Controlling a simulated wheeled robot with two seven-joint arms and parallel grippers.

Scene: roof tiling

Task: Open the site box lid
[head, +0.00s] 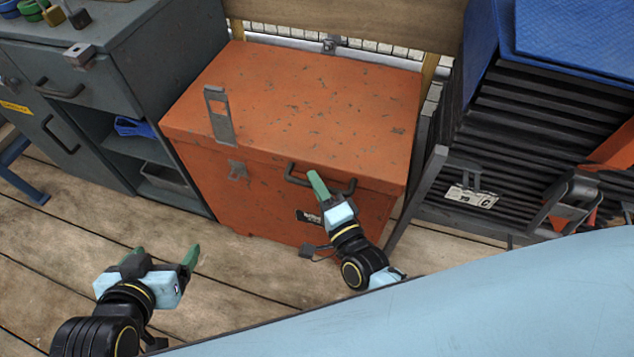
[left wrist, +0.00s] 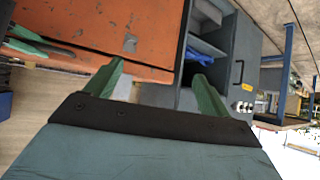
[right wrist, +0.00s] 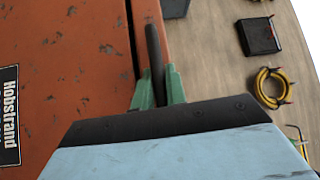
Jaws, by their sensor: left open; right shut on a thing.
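The site box (head: 235,190) is a worn orange chest on the plank floor. Its lid (head: 300,105) is down, with a thin dark seam below it. A grey hasp (head: 218,113) stands up at the lid's front left, clear of the staple (head: 237,170) on the box front. My right gripper (head: 318,184) is at the dark bar handle (head: 299,181) at the front edge. In the right wrist view its green fingers are closed around the handle (right wrist: 153,55). My left gripper (head: 163,258) is open and empty, in front of the box and above the floor.
A grey cabinet (head: 150,60) with open shelves stands against the left of the box. A dark rack (head: 540,125) with blue sheets (head: 575,35) stands at the right. A wooden board (head: 350,22) runs behind the lid. The plank floor (head: 235,285) in front is clear.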

